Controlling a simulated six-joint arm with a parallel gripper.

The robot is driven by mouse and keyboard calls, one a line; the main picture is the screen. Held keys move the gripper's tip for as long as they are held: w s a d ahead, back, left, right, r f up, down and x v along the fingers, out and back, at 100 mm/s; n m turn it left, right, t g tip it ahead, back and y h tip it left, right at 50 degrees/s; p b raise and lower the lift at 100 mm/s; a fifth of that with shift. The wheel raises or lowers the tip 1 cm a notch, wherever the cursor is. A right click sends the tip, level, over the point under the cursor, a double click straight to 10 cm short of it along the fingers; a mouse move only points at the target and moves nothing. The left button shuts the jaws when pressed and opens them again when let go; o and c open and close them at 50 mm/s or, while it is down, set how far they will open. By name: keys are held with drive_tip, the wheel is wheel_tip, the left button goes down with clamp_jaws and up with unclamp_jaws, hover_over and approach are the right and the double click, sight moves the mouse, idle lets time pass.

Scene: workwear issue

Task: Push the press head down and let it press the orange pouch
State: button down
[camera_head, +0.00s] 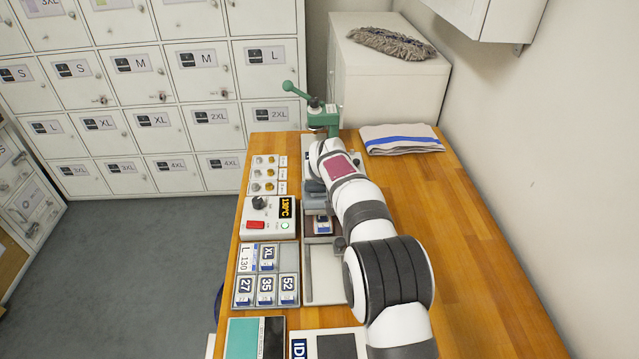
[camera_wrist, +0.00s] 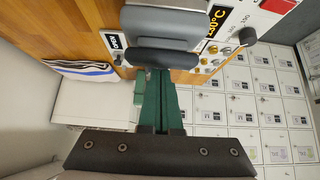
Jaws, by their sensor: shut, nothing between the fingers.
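The press head appears as a grey padded block (camera_wrist: 165,22) with a dark rounded bar (camera_wrist: 165,56) along its edge in the wrist view. Grey parts of it (camera_head: 313,188) show beside my arm in the head view. My gripper (camera_wrist: 160,74) is shut and empty. Its dark green fingers lie side by side, with their tips at the bar; I cannot tell whether they touch it. My arm hides the gripper in the head view. A green lever (camera_head: 295,90) stands at the bench's far end. I see no orange pouch in either view.
A control box (camera_head: 268,217) with a lit 130°C display stands left of the press. A label tray (camera_head: 243,290) is nearer. A folded towel (camera_head: 400,139) lies at the far right. The right side of the wooden bench (camera_head: 480,270) is clear. Lockers stand behind.

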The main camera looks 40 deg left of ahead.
wheel_tip(320, 180, up, 13)
idle(1.1)
